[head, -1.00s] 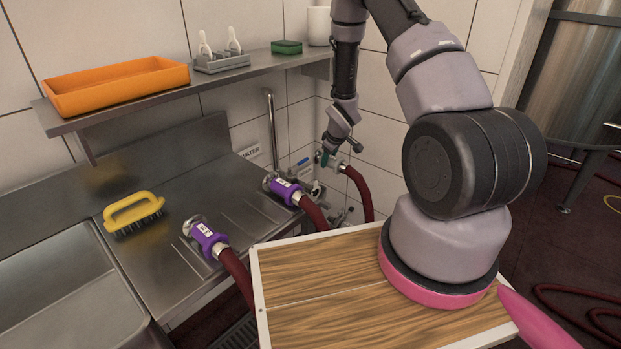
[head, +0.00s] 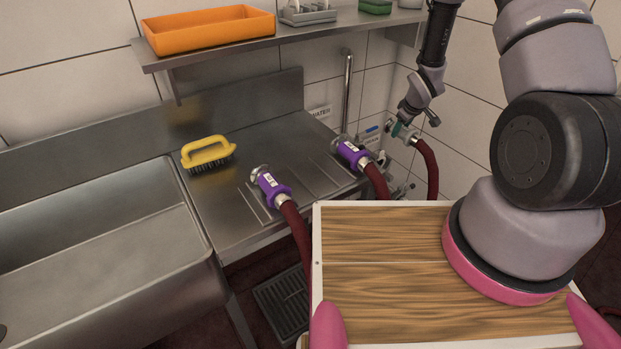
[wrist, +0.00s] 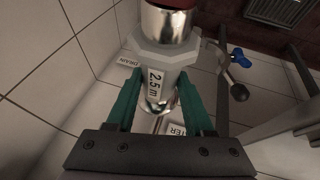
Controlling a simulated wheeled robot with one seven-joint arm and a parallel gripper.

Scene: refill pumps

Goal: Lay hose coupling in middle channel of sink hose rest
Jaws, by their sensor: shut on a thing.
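My gripper (head: 402,130), with green fingers, is near the wall at the right end of the sink. It is shut on a hose coupling (head: 411,138) with a dark red hose hanging from it. In the wrist view the coupling (wrist: 158,80) is grey, marked "2.5 m", and sits between both fingers (wrist: 154,98). Whether it touches any fitting behind it I cannot tell. The steel drainboard (head: 229,217) has raised ribs. A left purple coupling (head: 269,187) and a right purple coupling (head: 352,154) lie on it with a gap between them.
A yellow brush (head: 207,152) stands on the drainboard beside the basin (head: 100,240). A vertical steel pipe (head: 347,90) rises behind the right purple coupling. A shelf (head: 290,37) with an orange tray (head: 208,30) overhangs the back. Blue valve handle (wrist: 240,57) shows in the wrist view.

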